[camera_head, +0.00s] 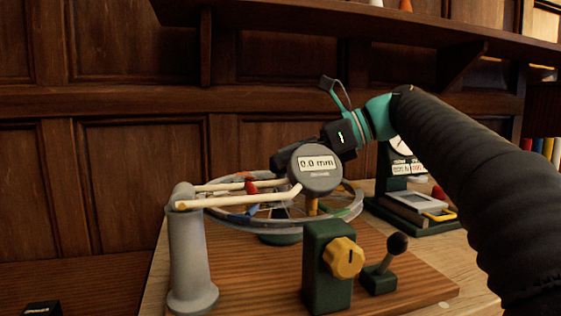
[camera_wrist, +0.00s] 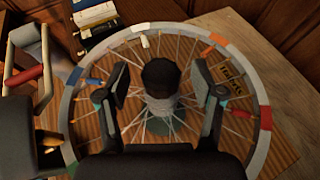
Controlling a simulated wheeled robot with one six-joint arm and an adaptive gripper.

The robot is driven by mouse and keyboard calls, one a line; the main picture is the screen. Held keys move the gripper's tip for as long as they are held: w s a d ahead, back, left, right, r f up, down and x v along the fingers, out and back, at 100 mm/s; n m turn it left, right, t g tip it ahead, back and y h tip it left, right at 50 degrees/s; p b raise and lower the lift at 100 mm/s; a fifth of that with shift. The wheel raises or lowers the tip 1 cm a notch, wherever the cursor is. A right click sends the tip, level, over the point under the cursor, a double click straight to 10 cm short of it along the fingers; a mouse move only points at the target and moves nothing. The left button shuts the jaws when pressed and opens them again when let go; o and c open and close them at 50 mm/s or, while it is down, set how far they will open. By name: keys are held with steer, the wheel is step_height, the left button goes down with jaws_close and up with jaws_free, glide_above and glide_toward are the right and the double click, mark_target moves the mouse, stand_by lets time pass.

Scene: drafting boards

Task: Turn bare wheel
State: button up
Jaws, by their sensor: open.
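The bare wheel (camera_head: 352,207) lies flat above a wooden board, with thin spokes and a pale rim carrying coloured marks. In the wrist view its rim (camera_wrist: 67,100) rings my gripper, and a dark round hub (camera_wrist: 160,76) stands at its centre. My gripper (camera_wrist: 164,98) is open, with one finger on each side of the hub and spokes showing around them. I cannot tell whether the fingers touch anything. In the head view my gripper's fingers are hidden behind the round gauge (camera_head: 316,168), which reads 0.0 mm.
The gauge sits on cream arms (camera_head: 235,199) from a grey post (camera_head: 191,255) at the wheel's near side. A green block with a yellow knob (camera_head: 343,257) and a black-balled lever (camera_head: 397,244) stand in front. A green dial device (camera_head: 412,207) is at right. A shelf overhangs behind.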

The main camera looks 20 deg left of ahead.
steer(key=shift+s+a+f, duration=0.1)
steer(key=shift+a+f, duration=0.2)
steer(key=shift+a, duration=0.35)
jaws_close()
